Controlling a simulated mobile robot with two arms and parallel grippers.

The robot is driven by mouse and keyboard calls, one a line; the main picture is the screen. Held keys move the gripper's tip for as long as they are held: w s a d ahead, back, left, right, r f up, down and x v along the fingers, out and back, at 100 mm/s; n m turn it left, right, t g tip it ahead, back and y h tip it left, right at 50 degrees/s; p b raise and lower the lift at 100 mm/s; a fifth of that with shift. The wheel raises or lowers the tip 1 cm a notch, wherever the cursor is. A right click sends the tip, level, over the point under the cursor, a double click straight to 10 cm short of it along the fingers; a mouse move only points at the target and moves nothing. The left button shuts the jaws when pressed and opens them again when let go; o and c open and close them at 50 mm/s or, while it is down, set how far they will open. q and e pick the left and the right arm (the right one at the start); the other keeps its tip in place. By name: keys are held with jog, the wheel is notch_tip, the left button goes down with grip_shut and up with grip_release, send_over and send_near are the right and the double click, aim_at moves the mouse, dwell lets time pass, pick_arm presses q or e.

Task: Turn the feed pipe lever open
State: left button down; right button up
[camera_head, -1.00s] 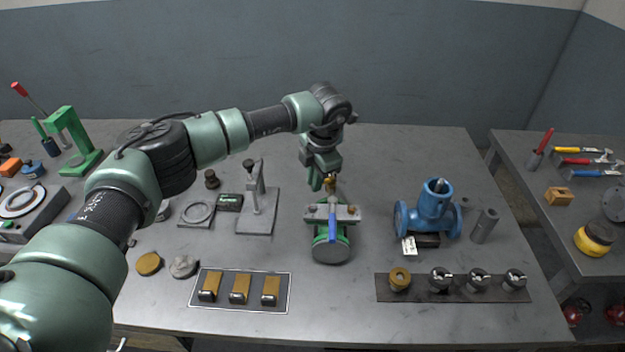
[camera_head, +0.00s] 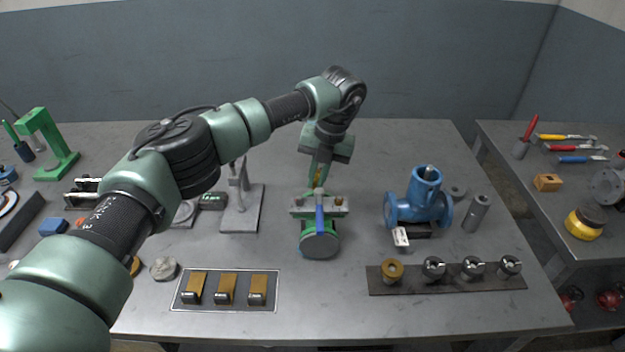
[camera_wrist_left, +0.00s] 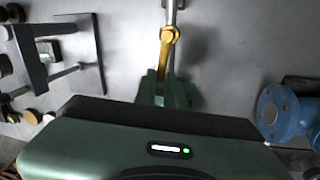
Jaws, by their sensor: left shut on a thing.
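A yellow lever (camera_wrist_left: 163,60) with a round hub shows at the top middle of the left wrist view, beside a grey pipe (camera_wrist_left: 171,8). My left gripper (camera_wrist_left: 163,88) is shut on the lever's near end. In the head view my left gripper (camera_head: 318,178) points down just behind a green, round-bodied fixture (camera_head: 320,245) with a blue handle (camera_head: 320,218) pointing toward me. Only a bit of yellow shows between the fingers there. My arm hides the grey pipe in the head view. My right gripper is not in view.
A blue flanged valve (camera_head: 425,200) stands to the right, and a grey stand (camera_head: 240,212) to the left. In front are a tray (camera_head: 225,305) with several brass blocks and a dark strip (camera_head: 445,282) with round fittings. The table is clear behind the blue valve.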

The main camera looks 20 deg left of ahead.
pick_arm(q)
jog(key=shift+w+d+n, duration=0.15)
jog(key=shift+d+n, duration=0.05)
jog(key=shift+n, duration=0.2)
jog(key=shift+r, duration=0.1)
jog(key=c, duration=1.5)
grip_release()
notch_tip(320, 180, up, 8)
jog(key=d+b, duration=0.1)
jog(key=shift+w+d+f+b, duration=0.15)
jog(key=shift+d+f+b, duration=0.05)
jog(key=shift+d+b, duration=0.1)
